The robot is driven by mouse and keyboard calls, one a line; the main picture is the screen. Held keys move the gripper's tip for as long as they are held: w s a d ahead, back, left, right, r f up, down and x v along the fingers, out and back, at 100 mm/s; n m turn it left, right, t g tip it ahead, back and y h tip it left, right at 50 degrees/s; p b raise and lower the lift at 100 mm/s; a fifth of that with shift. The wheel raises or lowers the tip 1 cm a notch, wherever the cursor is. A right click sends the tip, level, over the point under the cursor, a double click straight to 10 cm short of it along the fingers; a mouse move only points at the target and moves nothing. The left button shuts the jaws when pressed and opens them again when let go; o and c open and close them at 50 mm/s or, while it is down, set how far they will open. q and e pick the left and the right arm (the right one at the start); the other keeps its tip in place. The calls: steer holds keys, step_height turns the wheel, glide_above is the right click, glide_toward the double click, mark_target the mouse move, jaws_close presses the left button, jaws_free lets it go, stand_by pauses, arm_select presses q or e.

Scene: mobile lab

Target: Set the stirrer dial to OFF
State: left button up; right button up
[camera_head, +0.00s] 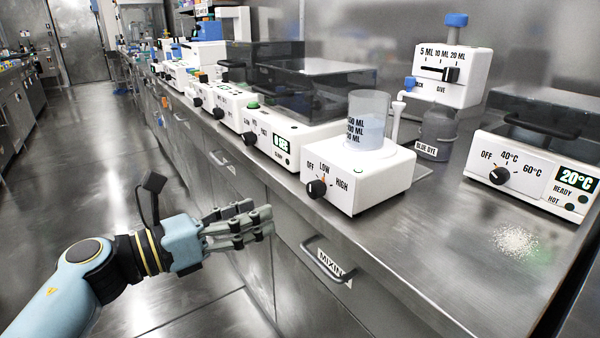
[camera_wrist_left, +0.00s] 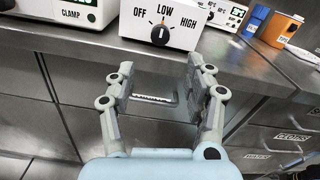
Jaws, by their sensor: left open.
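The stirrer (camera_head: 345,178) is a white box on the counter with a clear beaker (camera_head: 367,122) of pale liquid on top. Its black dial (camera_head: 316,188) is on the front face, under the labels OFF, LOW and HIGH. In the left wrist view the dial (camera_wrist_left: 160,35) has its pointer roughly upright, near LOW; the exact setting is hard to read. My left gripper (camera_head: 250,222) is open and empty, in front of the counter, left of and below the dial. In the left wrist view the gripper (camera_wrist_left: 160,70) has its fingers apart, with the dial beyond them.
A drawer handle (camera_head: 326,262) sticks out below the stirrer. A heater (camera_head: 525,172) with its own dial stands to the right, and white powder (camera_head: 514,240) lies on the counter (camera_head: 440,240). A dye bottle (camera_head: 437,135) stands behind. The aisle (camera_head: 110,150) at left is free.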

mark_target(310, 191)
arm_select(q)
steer(key=x, duration=1)
steer(key=shift+w+d+b, duration=0.15)
steer(key=shift+b, duration=0.2)
jaws_close()
steer(key=shift+r, duration=0.1)
steer(key=n+p, duration=0.2)
steer(key=shift+r+n, duration=0.1)
steer(key=shift+n, duration=0.3)
steer(key=n+p, duration=0.2)
steer(key=n, duration=0.1)
steer(key=shift+n+p, duration=0.3)
steer(key=shift+p, duration=0.1)
steer(key=n+p, duration=0.3)
steer(key=n, duration=0.2)
steer(key=shift+n, duration=0.4)
